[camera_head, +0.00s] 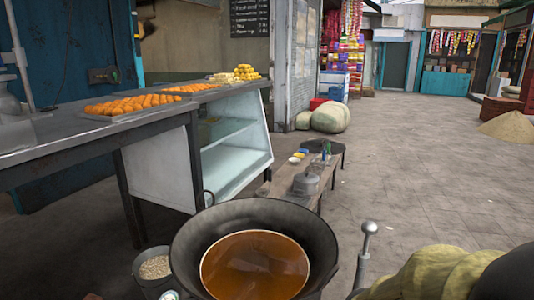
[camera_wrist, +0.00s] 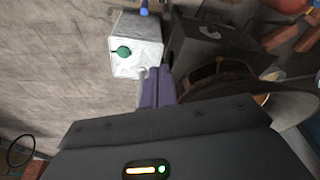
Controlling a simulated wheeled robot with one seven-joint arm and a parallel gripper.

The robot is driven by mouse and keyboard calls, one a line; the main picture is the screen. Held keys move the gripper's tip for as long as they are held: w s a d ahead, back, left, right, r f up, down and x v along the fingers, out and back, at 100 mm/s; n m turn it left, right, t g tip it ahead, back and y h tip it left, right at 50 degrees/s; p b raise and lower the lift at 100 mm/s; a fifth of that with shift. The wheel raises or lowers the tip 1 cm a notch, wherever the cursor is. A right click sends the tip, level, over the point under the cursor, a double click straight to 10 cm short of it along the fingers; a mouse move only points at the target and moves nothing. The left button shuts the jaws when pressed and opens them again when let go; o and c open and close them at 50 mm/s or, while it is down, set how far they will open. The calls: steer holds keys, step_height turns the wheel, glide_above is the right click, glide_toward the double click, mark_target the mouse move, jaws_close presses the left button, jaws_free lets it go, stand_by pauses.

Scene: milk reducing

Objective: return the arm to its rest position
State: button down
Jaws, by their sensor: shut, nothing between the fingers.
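My gripper (camera_wrist: 156,80) shows in the wrist view as a wide dark body with narrow purple fingers. The fingers are closed together and hold nothing. A white box-like thing (camera_wrist: 146,36) with a round green part lies just beyond the fingertips in the picture. I cannot tell whether the fingers touch it. The head view shows neither my arm nor my gripper. There, a large dark wok (camera_head: 322,245) of orange-brown liquid (camera_head: 255,265) stands close in front. In the wrist view, a dark round rim (camera_wrist: 290,104) is at the right, partly hidden by the gripper body.
A counter (camera_head: 60,145) with trays of orange sweets (camera_head: 130,104) is at left, above a glass case (camera_head: 235,145). A metal rod (camera_head: 364,245) and sacks (camera_head: 430,275) are at front right.

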steer(key=w+r+p+v, duration=0.1)
steer(key=w+p+v, duration=0.2)
steer(key=p+v, duration=1.3)
steer(key=w+p+v, duration=0.4)
steer(key=p+v, duration=1.2)
steer(key=v, duration=0.1)
steer(key=shift+w+r+p, duration=0.2)
steer(key=shift+r+p, duration=0.2)
steer(key=shift+f, duration=0.1)
